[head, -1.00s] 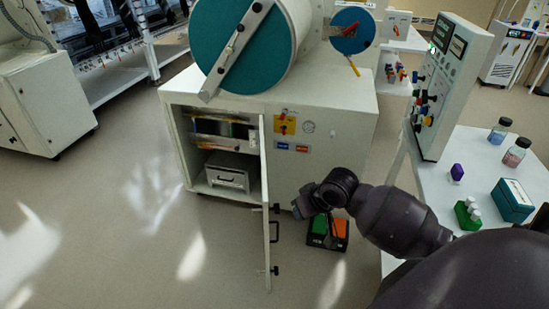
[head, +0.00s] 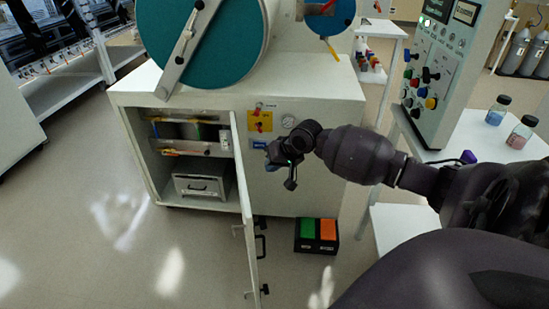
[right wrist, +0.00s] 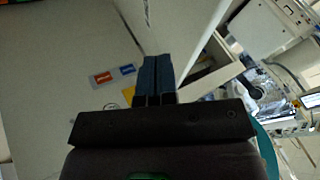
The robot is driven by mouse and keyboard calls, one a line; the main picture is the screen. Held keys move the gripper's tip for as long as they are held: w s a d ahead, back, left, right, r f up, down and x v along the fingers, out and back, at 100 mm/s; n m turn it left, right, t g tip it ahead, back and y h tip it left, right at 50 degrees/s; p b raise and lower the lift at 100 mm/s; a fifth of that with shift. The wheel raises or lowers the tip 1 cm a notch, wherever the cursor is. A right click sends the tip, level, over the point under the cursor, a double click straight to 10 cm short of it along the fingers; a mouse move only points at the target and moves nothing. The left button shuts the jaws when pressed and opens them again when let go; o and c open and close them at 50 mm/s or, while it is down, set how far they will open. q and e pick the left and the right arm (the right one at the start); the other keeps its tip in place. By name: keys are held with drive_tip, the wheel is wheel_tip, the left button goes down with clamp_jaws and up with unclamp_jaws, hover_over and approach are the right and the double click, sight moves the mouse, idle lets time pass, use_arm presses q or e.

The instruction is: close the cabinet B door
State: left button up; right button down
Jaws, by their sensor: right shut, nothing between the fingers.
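The white cabinet door (head: 246,200) stands wide open in the head view, hinged at the right side of the opening and jutting towards me. The cabinet body (head: 318,180) is white, and no letter B can be read. My right gripper (head: 275,161) is right of the door, in front of the cabinet's front panel. In the right wrist view its blue fingers (right wrist: 155,80) are together and empty, with the door (right wrist: 178,25) just beyond them. Contact cannot be told. My left gripper is not in view.
The open compartment holds a grey metal box (head: 198,187) and a shelf of items. A black tray (head: 316,248) with green and orange bins sits on the floor right of the door. A white table (head: 400,232) stands at right. Floor left of the door is clear.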

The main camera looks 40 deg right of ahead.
drive_tip(key=w+a+f+b, duration=0.1)
drive_tip(key=w+a+f, duration=0.2)
drive_tip(key=w+a, duration=0.1)
idle(0.3)
drive_tip(key=shift+w+a, duration=0.15)
